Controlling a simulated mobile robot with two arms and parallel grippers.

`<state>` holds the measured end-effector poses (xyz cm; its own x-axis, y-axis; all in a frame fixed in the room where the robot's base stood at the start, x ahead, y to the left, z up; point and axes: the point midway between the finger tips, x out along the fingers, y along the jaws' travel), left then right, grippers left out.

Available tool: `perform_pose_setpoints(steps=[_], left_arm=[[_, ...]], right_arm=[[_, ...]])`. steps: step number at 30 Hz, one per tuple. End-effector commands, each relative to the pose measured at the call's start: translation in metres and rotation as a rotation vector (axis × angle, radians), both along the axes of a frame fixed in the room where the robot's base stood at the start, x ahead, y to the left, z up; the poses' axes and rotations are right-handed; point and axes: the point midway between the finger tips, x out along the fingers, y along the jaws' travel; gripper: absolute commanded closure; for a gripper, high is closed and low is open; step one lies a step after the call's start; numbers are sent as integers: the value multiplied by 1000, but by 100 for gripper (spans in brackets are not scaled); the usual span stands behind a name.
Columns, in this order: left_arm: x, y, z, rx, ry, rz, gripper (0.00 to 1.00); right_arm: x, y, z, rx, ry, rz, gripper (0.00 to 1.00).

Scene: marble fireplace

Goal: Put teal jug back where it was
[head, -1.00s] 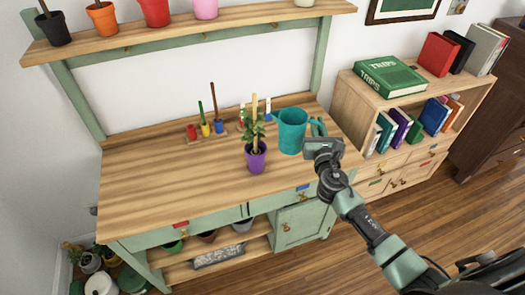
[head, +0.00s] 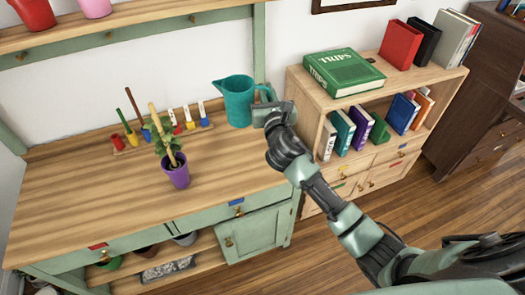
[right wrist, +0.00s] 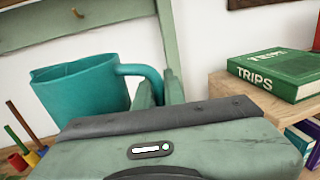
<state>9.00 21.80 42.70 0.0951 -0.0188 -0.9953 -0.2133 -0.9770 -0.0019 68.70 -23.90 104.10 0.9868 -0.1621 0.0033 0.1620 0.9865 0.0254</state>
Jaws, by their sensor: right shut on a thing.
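The teal jug (head: 238,101) is upright at the back right corner of the wooden potting bench (head: 90,206). In the right wrist view the jug (right wrist: 82,95) shows at the left, with its handle toward my gripper. My right gripper (head: 267,108) is at the jug's right side, shut on its handle; the fingertips are partly hidden behind the gripper body. I cannot tell from these views whether the jug's base touches the bench top. My left gripper is not in view.
A purple pot with a plant (head: 176,174) stands on the bench left of the jug. A rack of small coloured-handled tools (head: 165,137) is behind it. A bookcase (head: 304,103) with a green book (head: 343,72) stands close at the right. The bench's front left is clear.

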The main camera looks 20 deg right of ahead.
Motion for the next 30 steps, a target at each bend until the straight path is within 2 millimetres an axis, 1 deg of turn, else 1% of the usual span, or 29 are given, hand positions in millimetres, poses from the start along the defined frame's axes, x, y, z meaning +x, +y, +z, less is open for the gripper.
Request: perform_pose_setpoints(steps=[1,2,6,11,15,18,21,23,27,30], left_arm=[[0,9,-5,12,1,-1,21],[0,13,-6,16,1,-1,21],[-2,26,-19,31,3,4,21],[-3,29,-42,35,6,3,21],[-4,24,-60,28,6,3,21],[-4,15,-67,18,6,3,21],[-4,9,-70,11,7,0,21],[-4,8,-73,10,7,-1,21],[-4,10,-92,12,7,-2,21],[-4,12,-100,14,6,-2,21]], right_arm=[[0,1,-12,4,4,0,100],[0,1,-19,2,6,1,100],[-1,1,-59,4,8,-1,100],[0,1,-104,5,5,-1,100],[0,1,-135,2,3,-1,100],[0,1,-147,2,2,1,100],[0,1,-152,2,1,0,100],[0,1,-157,1,1,-1,100],[0,1,-182,0,3,1,100],[0,1,-193,1,2,0,100]])
